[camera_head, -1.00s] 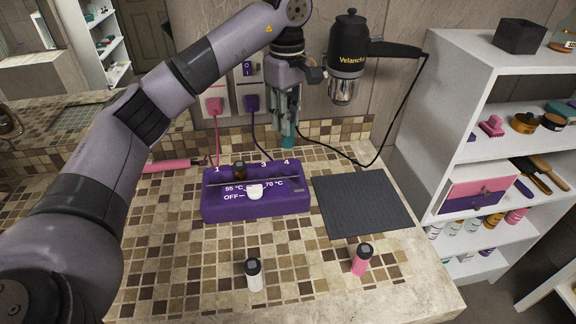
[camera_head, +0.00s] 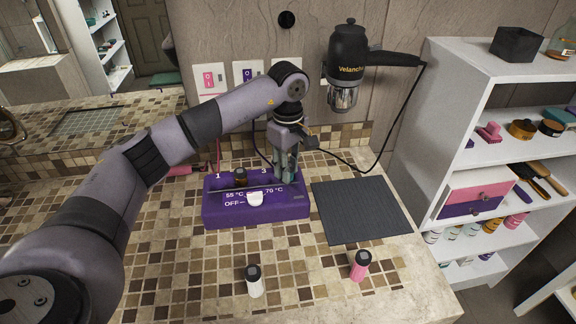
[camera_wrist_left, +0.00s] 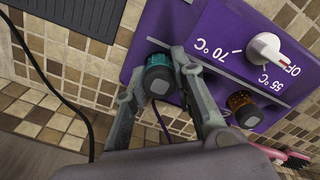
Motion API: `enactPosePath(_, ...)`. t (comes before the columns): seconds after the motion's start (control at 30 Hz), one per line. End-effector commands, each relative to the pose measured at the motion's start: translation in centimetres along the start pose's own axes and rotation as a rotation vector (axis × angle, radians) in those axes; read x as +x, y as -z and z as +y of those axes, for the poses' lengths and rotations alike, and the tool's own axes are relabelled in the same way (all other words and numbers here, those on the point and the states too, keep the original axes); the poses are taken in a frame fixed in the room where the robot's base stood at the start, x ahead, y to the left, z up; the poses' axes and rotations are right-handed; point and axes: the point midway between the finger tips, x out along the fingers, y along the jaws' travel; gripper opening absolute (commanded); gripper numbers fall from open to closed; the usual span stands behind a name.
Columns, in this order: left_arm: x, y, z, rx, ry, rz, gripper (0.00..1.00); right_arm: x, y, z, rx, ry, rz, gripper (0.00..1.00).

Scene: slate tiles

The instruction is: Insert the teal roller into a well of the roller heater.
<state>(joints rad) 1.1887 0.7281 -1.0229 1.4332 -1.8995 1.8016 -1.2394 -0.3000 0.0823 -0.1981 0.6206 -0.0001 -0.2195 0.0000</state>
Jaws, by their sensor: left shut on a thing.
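The purple roller heater (camera_head: 225,211) stands on the tiled counter, with its white knob (camera_head: 256,198) at the front. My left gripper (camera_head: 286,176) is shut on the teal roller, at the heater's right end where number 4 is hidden. In the left wrist view the teal roller (camera_wrist_left: 159,76), with a dark end cap, is between the fingers of my left gripper (camera_wrist_left: 165,78). Its lower end is hidden, so I cannot tell how deep it sits in a well. A brown roller (camera_head: 240,176) stands in well 2; it also shows in the left wrist view (camera_wrist_left: 243,106). My right gripper is not in view.
A white roller (camera_head: 255,283) and a pink roller (camera_head: 359,266) stand upright on the counter in front. A dark grey mat (camera_head: 360,212) lies right of the heater. A black hair dryer (camera_head: 347,60) hangs on the wall, its cord trailing behind the mat.

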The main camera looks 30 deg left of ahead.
Motion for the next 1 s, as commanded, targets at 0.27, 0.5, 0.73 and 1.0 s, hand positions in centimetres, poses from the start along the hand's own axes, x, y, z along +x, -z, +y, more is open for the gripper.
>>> enactPosePath(0.27,0.3,0.0,0.0,0.0,0.0,0.0,0.31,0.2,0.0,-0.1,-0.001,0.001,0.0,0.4)
enactPosePath(0.5,0.3,0.0,0.0,0.0,0.0,0.0,0.44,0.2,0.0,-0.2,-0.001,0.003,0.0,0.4)
enactPosePath(0.73,0.2,0.0,0.0,0.0,0.0,0.0,0.44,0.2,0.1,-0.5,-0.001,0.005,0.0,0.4)
enactPosePath(1.0,-2.5,0.0,0.1,0.0,-0.006,0.001,0.44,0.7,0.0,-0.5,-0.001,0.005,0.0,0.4)
